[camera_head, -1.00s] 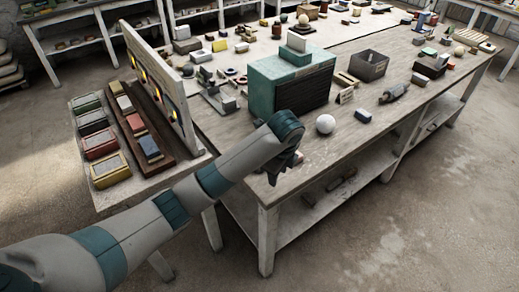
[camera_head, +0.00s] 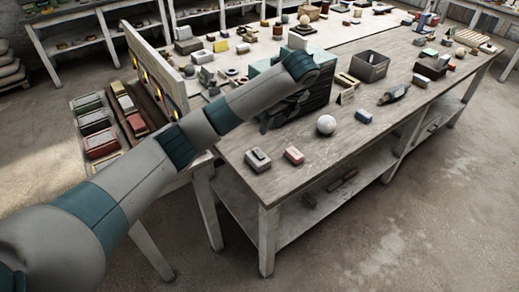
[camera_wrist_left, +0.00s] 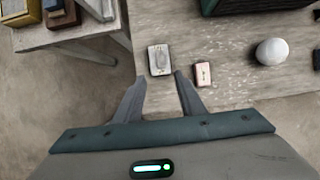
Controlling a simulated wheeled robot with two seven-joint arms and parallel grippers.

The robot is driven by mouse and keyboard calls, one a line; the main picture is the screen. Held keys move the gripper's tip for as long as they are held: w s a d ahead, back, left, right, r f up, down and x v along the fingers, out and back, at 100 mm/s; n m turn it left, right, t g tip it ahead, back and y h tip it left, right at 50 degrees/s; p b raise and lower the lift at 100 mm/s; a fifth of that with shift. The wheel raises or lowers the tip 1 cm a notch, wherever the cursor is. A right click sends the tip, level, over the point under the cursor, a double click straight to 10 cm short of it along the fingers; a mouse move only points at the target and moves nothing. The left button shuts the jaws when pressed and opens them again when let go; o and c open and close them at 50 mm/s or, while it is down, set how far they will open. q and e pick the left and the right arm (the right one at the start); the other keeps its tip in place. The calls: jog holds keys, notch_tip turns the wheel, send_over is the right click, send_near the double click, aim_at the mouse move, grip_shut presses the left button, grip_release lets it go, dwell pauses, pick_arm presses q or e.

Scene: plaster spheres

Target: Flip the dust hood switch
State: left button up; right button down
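A small grey box with a raised piece on top (camera_head: 258,158) sits near the table's front left corner and looks like a switch. It also shows in the left wrist view (camera_wrist_left: 159,59). A small pink block (camera_head: 293,155) lies to its right, also in the left wrist view (camera_wrist_left: 202,73). No label is readable, so I cannot tell which is the dust hood switch. My left gripper (camera_wrist_left: 159,77) is open and empty, its fingertips apart with the grey box just beyond the gap. In the head view it is dark and partly hidden against the teal box (camera_head: 318,92). My right gripper is not in view.
A white sphere (camera_head: 326,124) and a small blue block (camera_head: 364,117) lie right of the pink block. An open grey bin (camera_head: 370,66) stands farther back. An upright panel (camera_head: 150,70) stands at the left. The front table edge is largely clear.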

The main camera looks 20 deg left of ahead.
aim_at(258, 152)
pick_arm(q)
jog(key=p+x, duration=0.3)
jog(key=x, duration=1.4)
jog(key=shift+f, duration=0.2)
